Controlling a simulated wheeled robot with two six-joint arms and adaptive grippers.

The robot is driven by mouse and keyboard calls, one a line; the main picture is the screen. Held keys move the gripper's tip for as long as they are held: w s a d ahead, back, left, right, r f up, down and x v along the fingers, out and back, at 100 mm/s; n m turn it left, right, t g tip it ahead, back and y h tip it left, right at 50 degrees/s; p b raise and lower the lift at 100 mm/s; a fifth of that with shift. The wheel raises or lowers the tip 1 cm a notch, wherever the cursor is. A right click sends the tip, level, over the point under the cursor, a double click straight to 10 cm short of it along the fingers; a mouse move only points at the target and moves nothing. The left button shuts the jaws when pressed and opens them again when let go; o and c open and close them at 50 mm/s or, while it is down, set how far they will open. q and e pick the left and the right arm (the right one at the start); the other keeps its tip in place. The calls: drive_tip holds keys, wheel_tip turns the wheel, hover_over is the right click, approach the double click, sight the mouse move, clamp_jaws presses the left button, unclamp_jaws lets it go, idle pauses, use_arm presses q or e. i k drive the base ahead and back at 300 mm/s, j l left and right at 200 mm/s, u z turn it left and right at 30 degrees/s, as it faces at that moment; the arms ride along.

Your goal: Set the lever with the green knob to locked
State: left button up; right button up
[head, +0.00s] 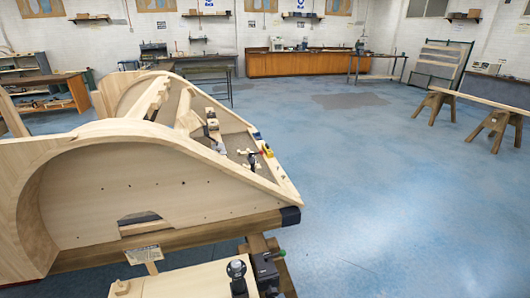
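A small green knob (281,253) shows at the bottom of the head view, on the right side of a dark block-shaped fixture (265,272). Its lever is short and hard to make out, and I cannot tell which position it is in. The fixture sits at the right end of a light wooden bench top (190,284), and the frame edge cuts off its lower part. Neither of my grippers is in view.
A black ball-topped lever (236,269) stands just left of the fixture. A large wooden bodyframe (160,190) rests on a beam behind the bench, with small parts inside. A label (142,251) stands before it. Blue floor (400,200) is open to the right.

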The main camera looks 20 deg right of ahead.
sight(283, 253)
drive_tip(key=i+l+z, duration=0.15)
drive_tip(key=l+z, duration=0.25)
drive_tip(key=i+l+z, duration=0.2)
drive_tip(key=l+z, duration=0.25)
drive_tip(key=i+l+z, duration=0.25)
drive_tip(key=z, duration=0.15)
drive_tip(key=i+l+z, duration=0.3)
drive_tip(key=z, duration=0.15)
drive_tip(key=i+l+z, duration=0.2)
drive_tip(key=z, duration=0.2)
drive_tip(key=i+l+u, duration=0.1)
drive_tip(key=i, duration=0.3)
drive_tip(key=i+l+u, duration=0.1)
drive_tip(key=i, duration=0.3)
drive_tip(key=i+l+u, duration=0.15)
drive_tip(key=i, duration=0.3)
drive_tip(key=i+j+u, duration=0.15)
drive_tip(key=u, duration=0.3)
drive_tip(key=i+j+u, duration=0.1)
drive_tip(key=u, duration=0.35)
drive_tip(key=i+u, duration=0.3)
drive_tip(key=u, duration=0.2)
drive_tip(key=i+u, duration=0.25)
drive_tip(key=u, duration=0.2)
drive_tip(key=i+l+u, duration=0.15)
drive_tip(key=u, duration=0.3)
drive_tip(key=i+u, duration=0.5)
drive_tip(key=i, duration=0.15)
